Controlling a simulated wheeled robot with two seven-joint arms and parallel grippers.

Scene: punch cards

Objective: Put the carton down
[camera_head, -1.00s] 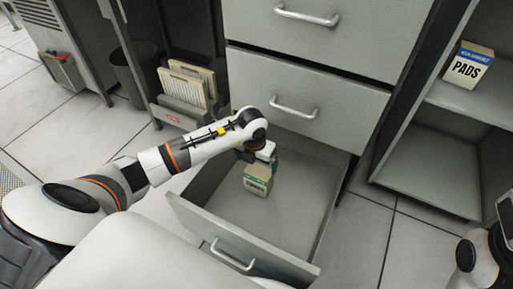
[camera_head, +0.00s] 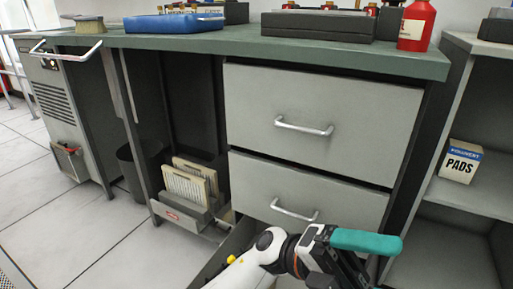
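My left gripper (camera_head: 365,243) is at the bottom of the head view, in front of the lowest closed drawer. One teal finger shows, pointing right; the other finger cannot be made out, so I cannot tell its opening. No carton shows in or beside it. The small green-labelled carton seen earlier in the open drawer is not visible now. Only the left side of that open bottom drawer (camera_head: 228,250) shows; its inside is out of view or hidden by my arm. My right gripper is not in view.
A PADS box (camera_head: 461,161) stands on the right shelf. The green bench top (camera_head: 260,48) holds a blue tray (camera_head: 173,23), a dark case (camera_head: 318,24) and a red bottle (camera_head: 416,25). A card rack (camera_head: 186,212) and a bin (camera_head: 140,165) stand left of the drawers.

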